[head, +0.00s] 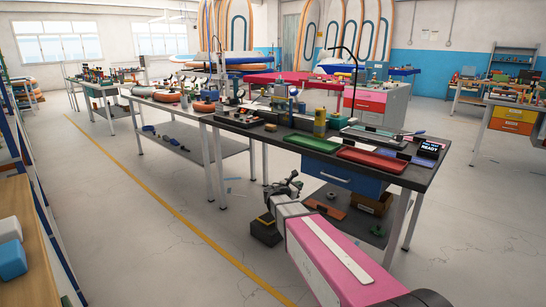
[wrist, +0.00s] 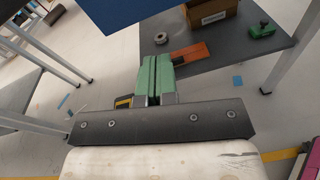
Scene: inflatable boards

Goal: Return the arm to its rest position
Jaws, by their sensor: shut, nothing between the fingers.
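My gripper (wrist: 158,62) shows in the wrist view with its two green fingers pressed together and nothing between them. It points toward the floor and the lower shelf of the dark workbench, apart from both. In the head view my pink arm reaches up from the lower right, in front of the workbench (head: 434,168). Its far end is bent at a dark joint below the bench top, left of the blue drawer (head: 340,177). The fingers are hard to make out there.
The lower shelf (wrist: 222,68) holds an orange piece (wrist: 188,53), a tape roll (wrist: 160,38), a green item (wrist: 263,30) and a cardboard box (wrist: 212,14). Table legs (wrist: 288,62) stand close by. The bench top carries red and green trays (head: 372,162). Floor to the left is open.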

